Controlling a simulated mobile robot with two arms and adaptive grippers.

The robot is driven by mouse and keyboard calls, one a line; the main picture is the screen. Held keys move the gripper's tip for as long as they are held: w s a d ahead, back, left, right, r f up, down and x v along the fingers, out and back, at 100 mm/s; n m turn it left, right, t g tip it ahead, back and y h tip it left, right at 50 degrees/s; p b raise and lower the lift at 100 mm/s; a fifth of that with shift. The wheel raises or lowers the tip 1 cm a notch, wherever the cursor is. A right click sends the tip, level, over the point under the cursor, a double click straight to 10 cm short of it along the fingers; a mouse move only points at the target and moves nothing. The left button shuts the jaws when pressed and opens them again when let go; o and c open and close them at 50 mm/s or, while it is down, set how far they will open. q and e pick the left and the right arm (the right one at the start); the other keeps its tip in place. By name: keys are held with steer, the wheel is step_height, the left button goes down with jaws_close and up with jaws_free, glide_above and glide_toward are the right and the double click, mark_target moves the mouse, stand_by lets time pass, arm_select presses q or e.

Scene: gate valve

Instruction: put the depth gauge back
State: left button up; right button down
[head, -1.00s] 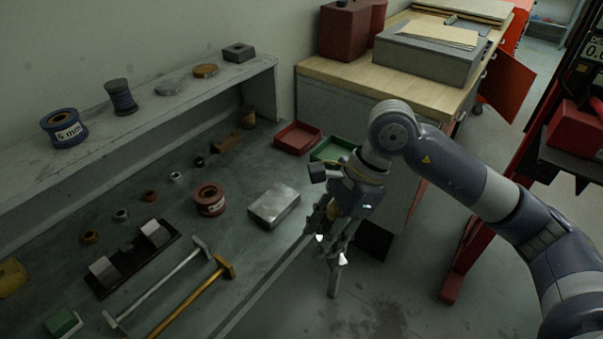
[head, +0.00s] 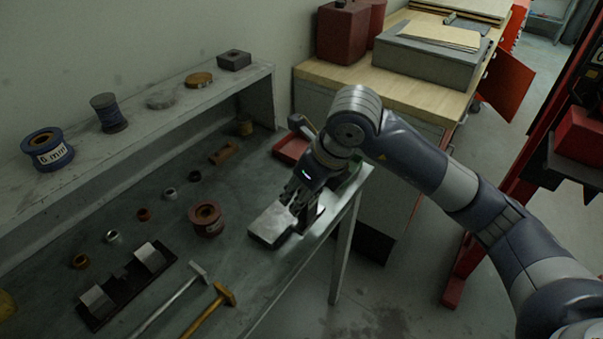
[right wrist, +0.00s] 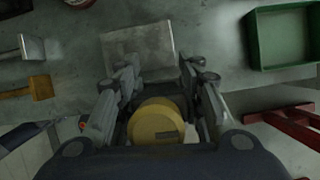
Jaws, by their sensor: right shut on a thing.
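My right gripper (head: 304,205) is over the front edge of the bench, beside the grey metal block (head: 270,224). In the right wrist view the gripper (right wrist: 160,95) is shut on a round yellow-faced thing (right wrist: 157,122) with a dark slot. This looks like the depth gauge, though its lower part is hidden. The grey block (right wrist: 138,48) lies just beyond the fingers there. Whether the held thing touches the bench or block, I cannot tell. My left gripper is not in view.
A red tray (head: 289,149) and a green tray (right wrist: 254,40) are at the bench's far end. Two hammers, one with a yellow head (head: 222,293), lie nearer. A red spool (head: 206,219) and several small rings stand on the bench. The shelf (head: 190,98) holds spools and discs.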

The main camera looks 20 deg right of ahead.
steer(key=w+d+f+p, duration=0.1)
steer(key=w, duration=0.2)
steer(key=w+f+p, duration=0.1)
steer(key=w, duration=0.3)
steer(key=w+d+f+p, duration=0.1)
steer(key=w+p, duration=0.1)
steer(key=w, duration=0.1)
steer(key=shift+w+d+f, duration=0.2)
steer(key=shift+d+f, duration=0.05)
steer(key=shift+d, duration=0.1)
steer(key=shift+f, duration=0.7)
steer(key=c, duration=1.1)
jaws_free()
